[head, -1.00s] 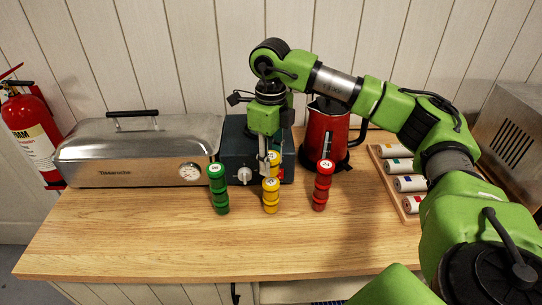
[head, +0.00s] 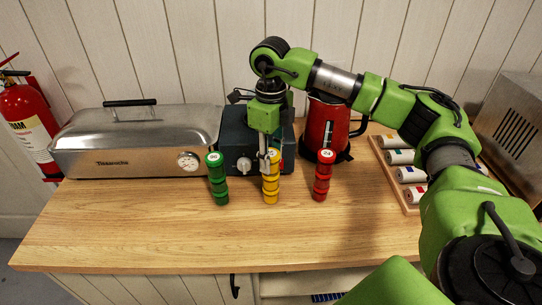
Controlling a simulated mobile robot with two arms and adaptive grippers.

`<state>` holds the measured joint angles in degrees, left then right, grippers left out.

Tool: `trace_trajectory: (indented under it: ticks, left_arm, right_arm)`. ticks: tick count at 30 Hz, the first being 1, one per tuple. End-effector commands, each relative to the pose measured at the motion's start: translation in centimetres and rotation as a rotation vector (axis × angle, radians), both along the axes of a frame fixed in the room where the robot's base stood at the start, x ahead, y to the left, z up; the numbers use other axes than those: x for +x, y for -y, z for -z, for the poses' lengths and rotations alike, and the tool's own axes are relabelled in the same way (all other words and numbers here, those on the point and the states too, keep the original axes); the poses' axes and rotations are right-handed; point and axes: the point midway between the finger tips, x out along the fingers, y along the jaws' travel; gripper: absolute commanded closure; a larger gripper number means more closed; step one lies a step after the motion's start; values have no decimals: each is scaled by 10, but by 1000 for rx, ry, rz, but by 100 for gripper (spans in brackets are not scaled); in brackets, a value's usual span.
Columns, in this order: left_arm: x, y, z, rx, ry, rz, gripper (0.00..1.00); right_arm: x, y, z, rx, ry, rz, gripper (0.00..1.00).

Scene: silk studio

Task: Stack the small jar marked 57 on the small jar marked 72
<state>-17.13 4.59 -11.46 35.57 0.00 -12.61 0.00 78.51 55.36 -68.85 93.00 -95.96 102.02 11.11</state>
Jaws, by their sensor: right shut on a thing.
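A yellow stack of small jars (head: 271,187) stands on the wooden counter between a green and a red stack. My right gripper (head: 265,160) points down and is shut on a yellow jar (head: 274,158) with a white round label on its lid. This jar is in line with the top of the yellow stack and looks in contact with it, though a small gap cannot be ruled out. The fingers hide part of its left side. The numbers 57 and 72 cannot be read here. My left gripper is not in view.
A green stack (head: 217,180) stands to the left and a red stack (head: 323,177) to the right. Behind are a steel roaster (head: 130,145), a dark box with a knob (head: 232,140) and a red kettle (head: 325,125). A rack (head: 390,172) is at right. The front counter (head: 200,235) is clear.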

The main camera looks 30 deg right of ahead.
Motion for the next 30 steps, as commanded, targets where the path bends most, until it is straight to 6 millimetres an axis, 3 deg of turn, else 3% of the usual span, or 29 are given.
trace_trajectory:
  ticks: [9, 10, 12, 23, 26, 30]
  left_arm:
    - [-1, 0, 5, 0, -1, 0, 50]
    - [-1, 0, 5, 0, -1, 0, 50]
    - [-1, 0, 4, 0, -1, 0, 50]
    - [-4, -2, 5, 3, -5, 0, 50]
    - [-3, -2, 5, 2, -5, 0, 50]
    - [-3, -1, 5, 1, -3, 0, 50]
  right_arm:
    - [0, 0, 7, 0, 1, -1, 92]
    - [0, 0, 6, 0, 1, -1, 64]
    - [0, 0, 6, 0, 1, -1, 50]
    - [0, 0, 4, 0, 1, -1, 50]
    - [1, 0, -4, 0, 2, 0, 50]
    - [2, -1, -30, 2, 6, 0, 50]
